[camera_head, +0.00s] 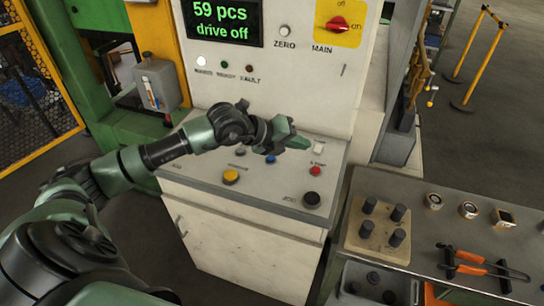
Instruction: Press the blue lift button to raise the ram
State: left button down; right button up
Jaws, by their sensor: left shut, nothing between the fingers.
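The blue button (271,159) is on the sloping top of the grey control desk (188,165), near the desk's middle. It shows just below my left gripper in the picture. My left gripper (307,143) is shut and empty, pointing right over the back part of the desk. Its fingertips are to the right of the blue button and near a white button (318,149). I cannot tell how high the fingers are above the panel. The ram is not recognizable in this view. My right gripper is not in view.
A yellow button (231,177), a red button (315,171) and a black knob (312,199) share the desk top. The upright panel behind has a display (224,20) reading "59 pcs drive off" and a red MAIN switch (338,24). A table with orange-handled pliers (470,260) stands at right.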

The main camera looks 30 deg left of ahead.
pick_arm(q)
jog(key=w+a+n+y, duration=0.1)
jog(key=a+y, duration=0.3)
jog(key=a, duration=0.7)
jog(key=shift+r+y, duration=0.2)
jog(key=shift+y, duration=0.2)
jog(key=shift+f, duration=0.15)
jog(key=b, duration=0.2)
send_over(269, 159)
notch_tip(269, 159, down, 6)
jog(key=shift+s+f, duration=0.1)
jog(key=shift+f+b, duration=0.55)
jog(key=shift+f, duration=0.1)
jog(key=shift+f+b, duration=0.55)
jog(key=shift+b, duration=0.1)
jog(key=shift+f+b, duration=0.4)
jog(key=shift+b, duration=0.4)
